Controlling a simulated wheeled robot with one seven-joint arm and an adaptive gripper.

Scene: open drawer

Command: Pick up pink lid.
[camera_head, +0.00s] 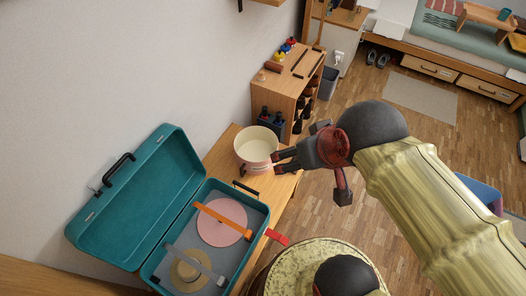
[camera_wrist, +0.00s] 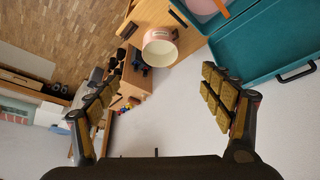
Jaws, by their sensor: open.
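A flat round pink disc, which looks like the pink lid (camera_head: 216,230), lies in the tray of an open teal case (camera_head: 154,262), with an orange bar across it. Part of the lid also shows at the top of the wrist view (camera_wrist: 200,5). My gripper (camera_head: 277,162) is open, its fingers beside the right edge of a pink pot (camera_head: 254,160) in the head view. In the wrist view my gripper (camera_wrist: 162,95) is spread wide with nothing between its pads. The pot (camera_wrist: 158,50) shows beyond the fingers there, apart from them.
The case's lid stands open against the wall at left. A tan round disc (camera_head: 182,272) under a grey bar lies near the pink one. A red handle-like piece (camera_head: 277,237) sticks out at right. A wooden shelf unit (camera_head: 280,85) stands behind the pot.

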